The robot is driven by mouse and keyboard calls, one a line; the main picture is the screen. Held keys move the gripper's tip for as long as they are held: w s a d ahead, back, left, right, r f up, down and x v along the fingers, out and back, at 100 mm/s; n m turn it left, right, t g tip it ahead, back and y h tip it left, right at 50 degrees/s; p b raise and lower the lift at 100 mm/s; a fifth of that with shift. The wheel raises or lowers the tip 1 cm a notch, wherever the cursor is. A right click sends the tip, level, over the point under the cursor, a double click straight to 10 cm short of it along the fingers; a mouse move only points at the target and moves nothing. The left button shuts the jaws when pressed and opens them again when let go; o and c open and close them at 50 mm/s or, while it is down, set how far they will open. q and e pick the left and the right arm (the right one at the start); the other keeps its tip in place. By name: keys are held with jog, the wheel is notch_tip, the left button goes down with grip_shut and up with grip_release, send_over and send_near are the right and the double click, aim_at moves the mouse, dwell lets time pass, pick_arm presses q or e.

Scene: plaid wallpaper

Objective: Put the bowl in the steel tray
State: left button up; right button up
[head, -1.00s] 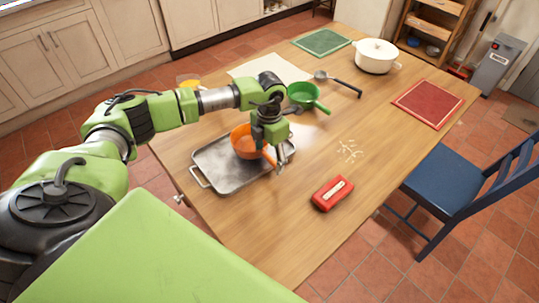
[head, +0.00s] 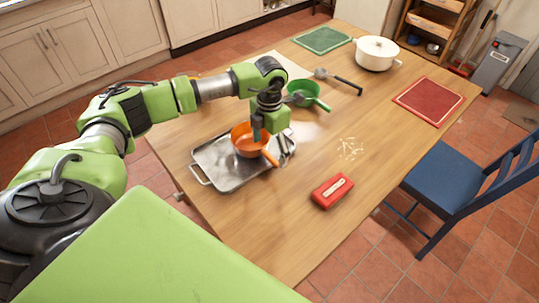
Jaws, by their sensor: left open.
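The steel tray (head: 222,177) lies on the near left part of the wooden table. An orange bowl-shaped vessel (head: 243,145) with a stub handle sits inside the tray, towards its right side, and looks upright. My left gripper (head: 285,146) is open over the tray's right end, just right of the orange vessel and pointing down. It holds nothing that I can see. The gripper body covers part of the vessel's far right rim. My right gripper is not in view.
A green pan (head: 305,92) and a ladle (head: 338,80) lie behind the gripper. A white pot (head: 376,55), green mat (head: 322,41) and red mat (head: 428,102) are farther off. A red box (head: 332,190) is front right. A blue chair (head: 445,180) stands right.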

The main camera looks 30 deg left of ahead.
pick_arm(q)
notch_tip(320, 180, up, 9)
jog(key=b, duration=0.1)
